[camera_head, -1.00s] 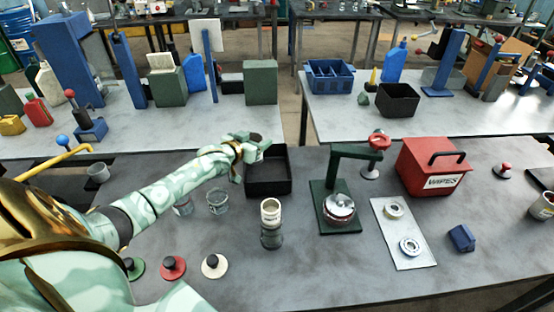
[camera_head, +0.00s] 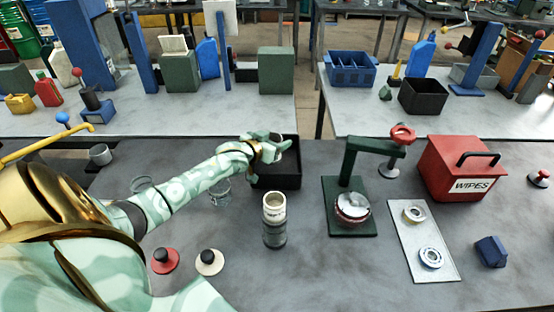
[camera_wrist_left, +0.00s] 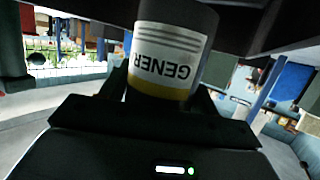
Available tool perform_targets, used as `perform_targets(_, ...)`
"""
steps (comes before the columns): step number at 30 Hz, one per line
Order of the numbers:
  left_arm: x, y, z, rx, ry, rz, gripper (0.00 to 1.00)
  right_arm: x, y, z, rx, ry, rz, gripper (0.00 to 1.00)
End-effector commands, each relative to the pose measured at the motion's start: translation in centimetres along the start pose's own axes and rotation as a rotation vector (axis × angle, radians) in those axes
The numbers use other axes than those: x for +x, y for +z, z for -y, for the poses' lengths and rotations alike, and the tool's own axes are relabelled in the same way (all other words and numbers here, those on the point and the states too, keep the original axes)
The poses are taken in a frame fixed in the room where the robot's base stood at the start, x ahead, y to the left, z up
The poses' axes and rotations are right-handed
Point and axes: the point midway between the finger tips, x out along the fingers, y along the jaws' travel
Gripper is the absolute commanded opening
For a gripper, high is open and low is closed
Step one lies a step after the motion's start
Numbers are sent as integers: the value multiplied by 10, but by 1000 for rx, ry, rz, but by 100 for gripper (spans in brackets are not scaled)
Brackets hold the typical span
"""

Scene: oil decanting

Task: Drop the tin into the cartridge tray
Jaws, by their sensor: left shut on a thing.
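My left gripper (camera_head: 270,150) is shut on a tin (camera_wrist_left: 170,60) and holds it at the black cartridge tray (camera_head: 280,180). In the wrist view the tin is dark grey with a white label reading "GENER", shown upside down, and a yellow band. In the head view my gripper mostly hides the tin. The gripper covers the tray's back left part, and the height above its floor is hard to tell. My right gripper is not in view.
A jar with a cream top (camera_head: 274,209) stands just in front of the tray. A green press (camera_head: 350,210) and a red wipes box (camera_head: 455,170) stand to the right. Glass beakers (camera_head: 220,193) stand left, partly behind my arm.

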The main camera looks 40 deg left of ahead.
Motion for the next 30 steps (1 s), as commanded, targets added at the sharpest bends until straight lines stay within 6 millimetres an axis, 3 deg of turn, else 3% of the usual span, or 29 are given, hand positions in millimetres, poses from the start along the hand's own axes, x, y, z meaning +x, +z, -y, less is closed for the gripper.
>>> perform_targets(3, 0, -2, 0, 0, 0, -2, 34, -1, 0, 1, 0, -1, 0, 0)
perform_targets(4, 0, -2, 0, 0, 0, -2, 64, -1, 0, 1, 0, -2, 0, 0)
perform_targets(6, 0, -2, 0, 0, 0, -2, 83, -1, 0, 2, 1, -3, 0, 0)
perform_targets(7, 0, -2, 0, 0, 0, -2, 87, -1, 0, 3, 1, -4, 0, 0)
perform_targets(15, -1, -1, 0, 0, 0, 0, 87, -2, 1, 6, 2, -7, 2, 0)
perform_targets(19, -12, -2, 0, -1, 0, 1, 87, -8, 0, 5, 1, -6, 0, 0)
perform_targets(23, -40, -4, 0, 0, 1, 2, 87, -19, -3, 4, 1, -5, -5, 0)
perform_targets(30, -107, -4, 0, -1, 0, 2, 87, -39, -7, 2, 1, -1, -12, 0)
